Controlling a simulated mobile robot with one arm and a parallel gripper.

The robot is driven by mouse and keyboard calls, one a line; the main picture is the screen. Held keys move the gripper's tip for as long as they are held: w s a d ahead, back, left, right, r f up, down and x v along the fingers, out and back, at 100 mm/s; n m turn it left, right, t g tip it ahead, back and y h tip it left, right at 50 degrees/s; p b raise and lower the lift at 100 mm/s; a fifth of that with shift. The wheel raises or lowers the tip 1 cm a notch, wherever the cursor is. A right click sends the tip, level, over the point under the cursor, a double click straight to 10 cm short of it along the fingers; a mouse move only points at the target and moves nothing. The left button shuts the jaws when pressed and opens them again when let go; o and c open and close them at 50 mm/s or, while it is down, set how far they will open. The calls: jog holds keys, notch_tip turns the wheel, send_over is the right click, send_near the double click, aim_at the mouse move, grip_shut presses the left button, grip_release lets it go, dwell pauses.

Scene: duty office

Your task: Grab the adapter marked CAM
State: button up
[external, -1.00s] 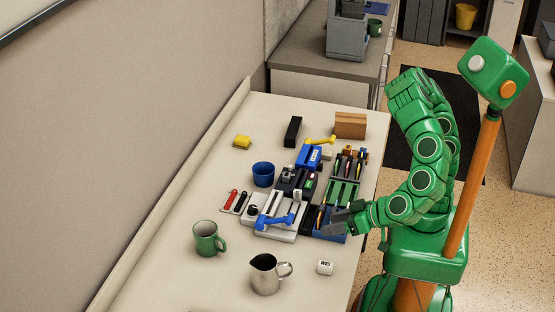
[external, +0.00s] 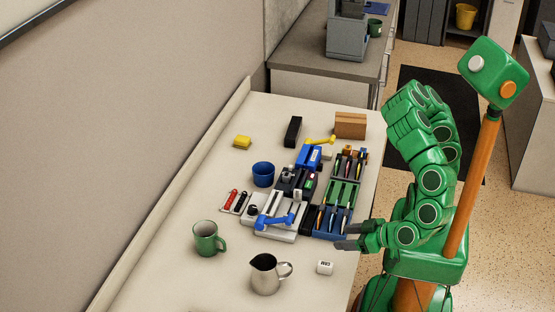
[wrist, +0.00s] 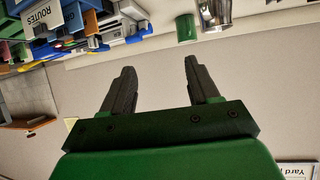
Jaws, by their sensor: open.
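A small white block (external: 324,267) with dark lettering lies on the table near its front right edge, right of the metal pitcher. Its lettering is too small to read for sure, so I cannot confirm it says CAM. My gripper (external: 346,236) is open and empty, above the table's right edge, up and to the right of the block and apart from it. In the wrist view my gripper (wrist: 160,67) has both fingers spread with nothing between them. I cannot make out the block in the wrist view.
The metal pitcher (external: 265,275) and green mug (external: 206,239) stand left of the block. Blue trays (external: 331,223) of pens and a white device with a blue handle (external: 277,221) crowd the table behind. Bare table surrounds the block.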

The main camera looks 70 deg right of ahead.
send_near(328, 264)
jog(key=w+f, duration=0.3)
jog(key=shift+w+d+f, duration=0.25)
jog(key=shift+w+f, duration=0.05)
jog(key=shift+f, duration=0.1)
jog(key=shift+x, duration=1.25)
jog(key=shift+w+d, duration=0.15)
jog(key=shift+w, duration=0.7)
jog(key=shift+w+d, duration=0.2)
jog(key=shift+w, duration=0.6)
jog(key=shift+x, duration=1.15)
grip_shut()
